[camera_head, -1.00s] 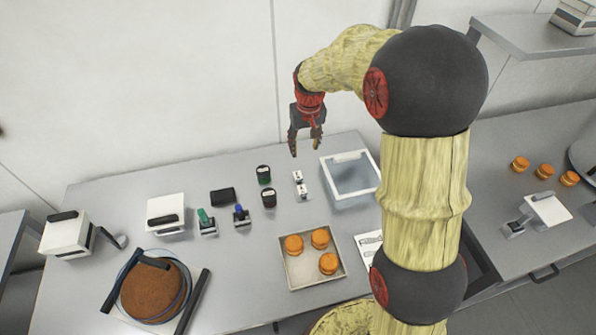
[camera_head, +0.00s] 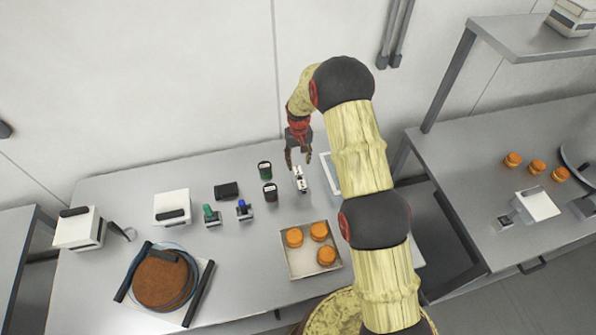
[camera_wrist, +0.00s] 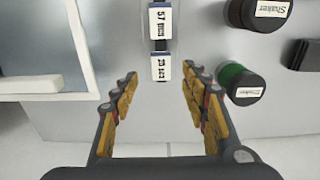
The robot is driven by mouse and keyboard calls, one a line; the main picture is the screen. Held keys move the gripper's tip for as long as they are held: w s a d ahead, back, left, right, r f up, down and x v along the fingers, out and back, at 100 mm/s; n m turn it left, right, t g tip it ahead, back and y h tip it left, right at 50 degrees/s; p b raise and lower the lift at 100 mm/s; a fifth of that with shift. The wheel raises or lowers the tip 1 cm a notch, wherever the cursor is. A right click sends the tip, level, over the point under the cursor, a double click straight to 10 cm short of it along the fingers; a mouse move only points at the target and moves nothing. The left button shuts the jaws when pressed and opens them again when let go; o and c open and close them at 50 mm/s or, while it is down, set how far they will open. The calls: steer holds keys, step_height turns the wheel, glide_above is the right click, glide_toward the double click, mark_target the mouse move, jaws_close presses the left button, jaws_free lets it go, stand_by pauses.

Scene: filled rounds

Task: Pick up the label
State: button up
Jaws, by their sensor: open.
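Two small white labels with dark printing lie in a row on the table. In the wrist view the nearer label (camera_wrist: 161,68) is just ahead of the fingertips and the farther label (camera_wrist: 160,23) is beyond it. They also show as a small white strip (camera_head: 300,178) in the head view. My gripper (camera_wrist: 160,97) is open and empty, its fingers spread to both sides of the row's line. In the head view my gripper (camera_head: 298,160) is over the back of the table, right by the labels. I cannot tell its exact height above them.
A clear-walled white bin (camera_wrist: 50,85) is on the left. A tray (camera_head: 290,268) with orange-brown rounds sits nearer the front.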

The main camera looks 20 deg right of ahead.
mark_target(298, 171)
step_height(298, 171, down, 4)
steer(key=shift+w+a+r+p, duration=0.1)
steer(key=shift+p, duration=0.3)
steer(key=shift+f, duration=0.45)
steer(key=shift+f+b, duration=0.3)
steer(key=shift+b, duration=0.1)
steer(key=shift+c, duration=1)
steer(key=c, duration=0.6)
steer(key=shift+r, duration=0.15)
